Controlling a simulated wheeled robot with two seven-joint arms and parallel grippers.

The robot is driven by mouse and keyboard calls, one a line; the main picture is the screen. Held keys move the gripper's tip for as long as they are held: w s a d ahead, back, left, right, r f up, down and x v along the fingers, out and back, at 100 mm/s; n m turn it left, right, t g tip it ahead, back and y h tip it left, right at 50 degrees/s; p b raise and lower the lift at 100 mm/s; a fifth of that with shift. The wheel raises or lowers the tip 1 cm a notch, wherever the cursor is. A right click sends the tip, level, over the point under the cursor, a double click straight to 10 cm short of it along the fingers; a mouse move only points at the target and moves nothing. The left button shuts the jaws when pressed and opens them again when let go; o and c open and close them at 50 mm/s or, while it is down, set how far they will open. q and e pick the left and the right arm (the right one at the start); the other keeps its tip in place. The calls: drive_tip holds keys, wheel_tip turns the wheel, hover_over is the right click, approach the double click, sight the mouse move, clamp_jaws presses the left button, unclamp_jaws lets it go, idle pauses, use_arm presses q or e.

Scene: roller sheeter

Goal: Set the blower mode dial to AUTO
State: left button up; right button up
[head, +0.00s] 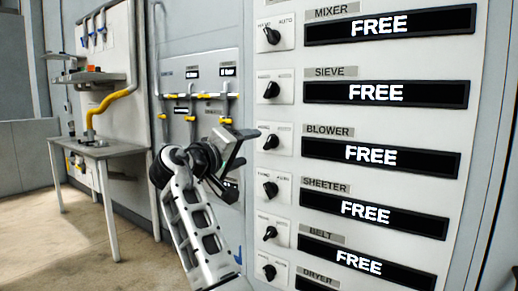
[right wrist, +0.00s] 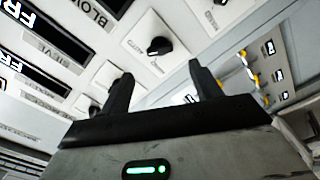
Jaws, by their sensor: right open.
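The blower mode dial (head: 270,142) is a black knob on a white plate, left of the BLOWER label (head: 328,131) in the head view. It also shows in the right wrist view as the knob (right wrist: 158,46) beyond the gap between my fingers. I cannot tell for sure which mark its pointer faces. My right gripper (head: 243,148) is open and empty, just left of the blower dial in the head view. In the right wrist view its two dark fingers (right wrist: 160,73) are spread and apart from the knob. My left gripper is not in view.
The sieve dial (head: 271,90) sits above and the sheeter dial (head: 270,189) below, with more dials in the same column. Displays reading FREE fill the panel's right side. Pipes with yellow handles (head: 190,118) and a table (head: 105,150) stand to the left.

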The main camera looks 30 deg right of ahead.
drive_tip(key=v, duration=0.7)
drive_tip(key=shift+a, duration=0.2)
drive_tip(key=shift+s, duration=0.1)
idle(0.3)
